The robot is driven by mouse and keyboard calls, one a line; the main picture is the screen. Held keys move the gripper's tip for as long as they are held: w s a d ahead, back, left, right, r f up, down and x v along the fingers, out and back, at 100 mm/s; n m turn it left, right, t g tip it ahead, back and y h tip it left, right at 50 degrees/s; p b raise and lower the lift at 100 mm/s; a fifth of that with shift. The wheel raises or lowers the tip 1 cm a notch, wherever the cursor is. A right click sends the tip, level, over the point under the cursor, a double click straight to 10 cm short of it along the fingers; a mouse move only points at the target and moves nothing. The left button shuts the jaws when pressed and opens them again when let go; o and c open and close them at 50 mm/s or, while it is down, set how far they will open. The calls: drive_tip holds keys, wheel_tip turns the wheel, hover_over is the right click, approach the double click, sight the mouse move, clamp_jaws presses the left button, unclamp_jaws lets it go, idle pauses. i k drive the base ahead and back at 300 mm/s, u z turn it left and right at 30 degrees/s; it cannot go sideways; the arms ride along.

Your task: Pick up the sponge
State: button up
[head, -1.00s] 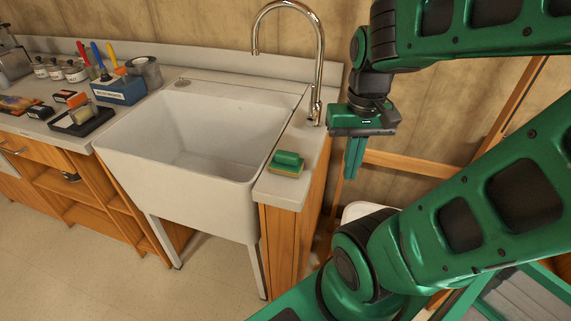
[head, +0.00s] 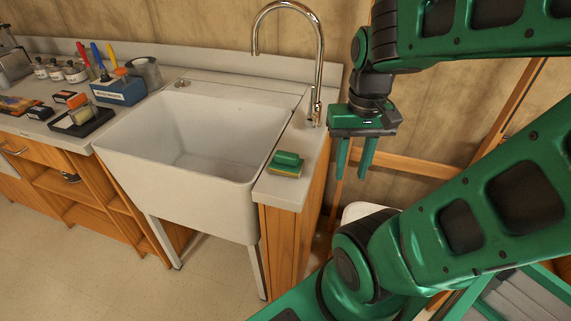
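The sponge (head: 287,164) is green on top with a yellowish lower layer. It lies on the narrow light counter strip (head: 296,189) to the right of the sink, near the front end. My gripper (head: 354,174) hangs to the right of the sponge in the picture, pointing down. Its two green fingers are apart with nothing between them. It does not touch the sponge. Nothing covers the sponge in this view.
The white sink (head: 180,188) is empty, left of the sponge. A tall chrome faucet (head: 319,75) rises behind the sponge. A blue box of tools (head: 120,91) and a black tray (head: 80,123) stand on the left counter. A wooden frame (head: 420,165) is behind my gripper.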

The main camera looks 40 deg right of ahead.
sight(280, 156)
drive_tip(key=z, duration=1.6)
drive_tip(key=k, duration=1.25)
drive_tip(key=u, duration=1.5)
drive_tip(key=i, duration=1)
